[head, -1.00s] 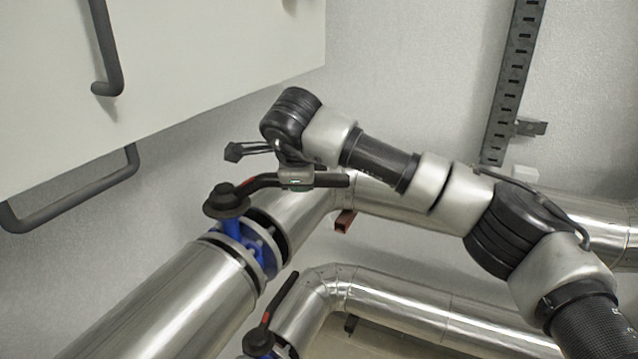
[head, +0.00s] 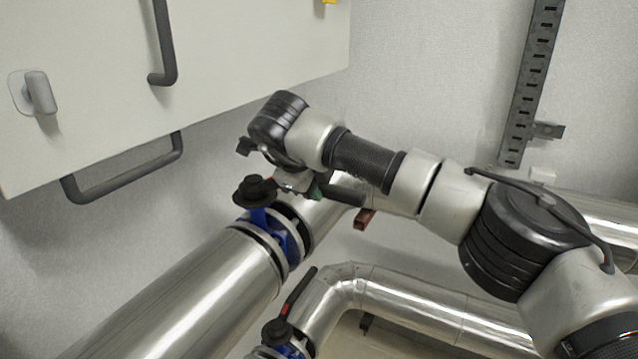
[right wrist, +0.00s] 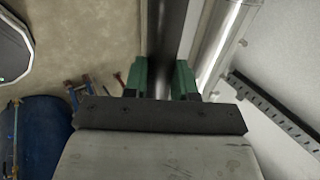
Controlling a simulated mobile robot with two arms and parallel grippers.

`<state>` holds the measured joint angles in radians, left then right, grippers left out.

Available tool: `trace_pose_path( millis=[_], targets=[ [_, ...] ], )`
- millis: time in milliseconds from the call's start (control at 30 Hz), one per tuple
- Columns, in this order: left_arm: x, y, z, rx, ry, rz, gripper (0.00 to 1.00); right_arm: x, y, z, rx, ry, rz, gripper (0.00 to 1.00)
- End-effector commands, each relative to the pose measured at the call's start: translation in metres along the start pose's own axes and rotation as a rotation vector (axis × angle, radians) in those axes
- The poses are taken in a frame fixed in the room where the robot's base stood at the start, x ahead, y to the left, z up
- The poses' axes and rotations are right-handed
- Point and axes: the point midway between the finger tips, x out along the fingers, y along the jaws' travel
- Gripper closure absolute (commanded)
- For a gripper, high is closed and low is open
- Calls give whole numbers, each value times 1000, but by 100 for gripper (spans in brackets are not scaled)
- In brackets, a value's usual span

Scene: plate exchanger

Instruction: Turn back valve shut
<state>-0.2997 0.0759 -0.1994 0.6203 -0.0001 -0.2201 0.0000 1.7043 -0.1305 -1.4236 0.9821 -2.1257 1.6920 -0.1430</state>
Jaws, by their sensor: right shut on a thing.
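The back valve (head: 255,191) has a black hub on a blue body set between the flanges of the large silver pipe. Its black lever (head: 343,195) points right and slightly down in the head view. My right gripper (head: 313,188) is shut on this lever, partway along it. In the right wrist view the dark lever (right wrist: 168,35) runs between the green fingers of my right gripper (right wrist: 160,80). The middle of the lever is partly hidden by the gripper and wrist. My left gripper is not in view.
A front valve (head: 277,332) with its own lever (head: 298,291) sits lower, on a second pipe (head: 420,300). A pale cabinet (head: 260,50) with dark handles hangs close at the upper left. A slotted rail (head: 530,85) is on the wall at right.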

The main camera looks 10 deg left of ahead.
Motion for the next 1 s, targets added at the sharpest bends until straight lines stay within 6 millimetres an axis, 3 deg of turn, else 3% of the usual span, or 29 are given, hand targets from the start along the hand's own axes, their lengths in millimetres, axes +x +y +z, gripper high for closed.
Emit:
trace_pose_path(
  millis=[233, 267, 400, 767, 1000],
  targets=[
    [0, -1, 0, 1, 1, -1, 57, 1, 3, 0, 3, 2, 7, 100],
    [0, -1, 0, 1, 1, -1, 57, 1, 3, 0, 2, 2, 7, 69],
    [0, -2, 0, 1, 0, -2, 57, 1, 2, 0, 1, 2, 5, 48],
    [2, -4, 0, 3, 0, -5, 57, -6, 1, 0, 1, 0, 1, 48],
    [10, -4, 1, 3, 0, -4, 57, -48, 2, 1, 1, -1, -2, 48]
  ],
)
